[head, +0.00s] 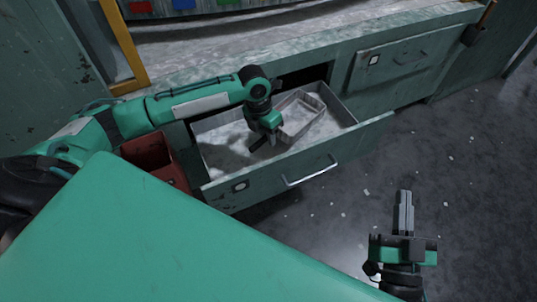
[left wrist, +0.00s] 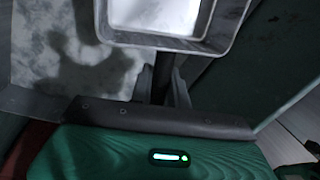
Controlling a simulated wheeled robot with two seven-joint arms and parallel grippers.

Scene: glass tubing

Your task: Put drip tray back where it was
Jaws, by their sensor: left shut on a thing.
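The drip tray (head: 318,104) is a small grey rectangular tray with raised walls, in or just over the right part of the open drawer (head: 290,172). In the left wrist view its near wall (left wrist: 170,42) fills the top, and a dark bar runs from it between my fingers. My left gripper (head: 262,143) reaches down at the tray's left end. It is shut on that dark bar, which looks like the tray's handle. I cannot tell whether the tray touches the drawer floor. My right gripper (head: 404,210) is empty over the floor, its fingers together.
A red-brown bin (head: 150,150) stands left of the drawer. A shut drawer (head: 395,58) is at the right of the green bench. The worktop (head: 240,50) lies behind. The drawer's left part is free of objects. The dark floor at the right is open, with small litter.

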